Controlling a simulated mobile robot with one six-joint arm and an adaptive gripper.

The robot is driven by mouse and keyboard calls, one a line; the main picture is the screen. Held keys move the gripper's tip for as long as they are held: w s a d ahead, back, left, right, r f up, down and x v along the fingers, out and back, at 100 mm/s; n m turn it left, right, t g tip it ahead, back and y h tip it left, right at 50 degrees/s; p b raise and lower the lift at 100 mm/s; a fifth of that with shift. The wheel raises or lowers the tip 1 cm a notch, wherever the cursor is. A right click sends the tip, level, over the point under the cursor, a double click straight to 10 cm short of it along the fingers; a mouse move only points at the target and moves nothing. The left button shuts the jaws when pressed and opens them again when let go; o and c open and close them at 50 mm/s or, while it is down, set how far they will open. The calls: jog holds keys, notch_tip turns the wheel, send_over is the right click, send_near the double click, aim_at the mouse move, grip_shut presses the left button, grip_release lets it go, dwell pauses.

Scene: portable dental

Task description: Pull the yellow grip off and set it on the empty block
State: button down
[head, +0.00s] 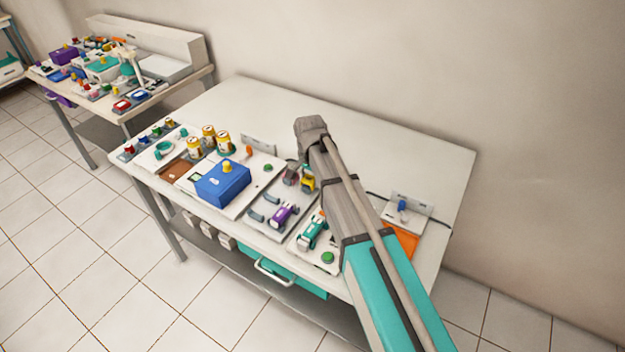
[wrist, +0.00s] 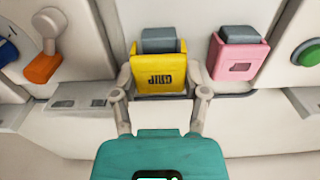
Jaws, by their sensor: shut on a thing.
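The yellow grip (wrist: 160,77), marked with upside-down dark lettering, sits around a grey block (wrist: 159,41) in the wrist view. My gripper (wrist: 161,88) is shut on it, one finger at each side. A pink grip (wrist: 237,56) with its own grey block (wrist: 239,34) stands to its right, a little apart.
In the wrist view an orange lever (wrist: 42,68) stands left and a green button (wrist: 307,54) right. In the head view a blue box (head: 222,184), a purple piece (head: 283,214) and a teal piece (head: 312,232) stand nearby. The table's back (head: 400,147) is clear.

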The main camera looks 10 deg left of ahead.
jog(key=shift+f+b, duration=0.3)
jog(key=shift+f, duration=0.25)
jog(key=shift+w+f, duration=0.1)
jog(key=shift+w, duration=0.05)
dwell(0.5)
grip_release()
dwell(0.3)
dwell(0.3)
jog(key=shift+r, duration=0.2)
